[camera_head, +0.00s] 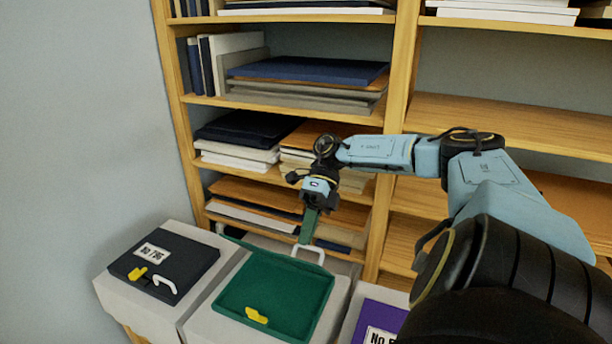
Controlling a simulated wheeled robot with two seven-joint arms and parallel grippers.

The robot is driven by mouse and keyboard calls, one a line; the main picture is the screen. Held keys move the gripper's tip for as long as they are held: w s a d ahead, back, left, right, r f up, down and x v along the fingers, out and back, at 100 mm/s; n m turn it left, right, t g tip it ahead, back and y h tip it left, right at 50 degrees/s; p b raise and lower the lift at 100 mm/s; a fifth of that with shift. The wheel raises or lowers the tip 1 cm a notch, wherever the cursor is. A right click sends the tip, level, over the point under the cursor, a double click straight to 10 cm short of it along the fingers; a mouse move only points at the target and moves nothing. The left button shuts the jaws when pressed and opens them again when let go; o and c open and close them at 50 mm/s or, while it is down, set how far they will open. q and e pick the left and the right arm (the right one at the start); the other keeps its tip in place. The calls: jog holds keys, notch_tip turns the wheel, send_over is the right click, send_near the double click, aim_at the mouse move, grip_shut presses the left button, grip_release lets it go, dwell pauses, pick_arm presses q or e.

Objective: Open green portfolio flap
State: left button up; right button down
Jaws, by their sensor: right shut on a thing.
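The green portfolio (285,291) lies on a light grey stand in the lower middle, with a yellow clasp (256,315) near its front edge. A white handle (310,250) shows at its back edge. My right gripper (310,207) is above and behind the portfolio, pointing down. It is shut on a narrow green piece (308,227), which looks like the raised flap's edge or strap; I cannot tell which. The piece slants down towards the portfolio's back edge. The fingertips are small and partly hidden. My left gripper is not in view.
A black portfolio (165,263) with a label, yellow clasp and white handle lies to the left. A purple portfolio (377,324) is at the right, partly hidden by my right arm. A wooden shelf (395,110) with stacked folders stands close behind. A bare wall is at left.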

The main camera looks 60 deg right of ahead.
dwell(0.8)
jog(key=c, duration=1.5)
grip_release()
jog(key=shift+d+r, duration=0.1)
jog(key=shift+p+v, duration=1.3)
jog(key=shift+v, duration=4.55)
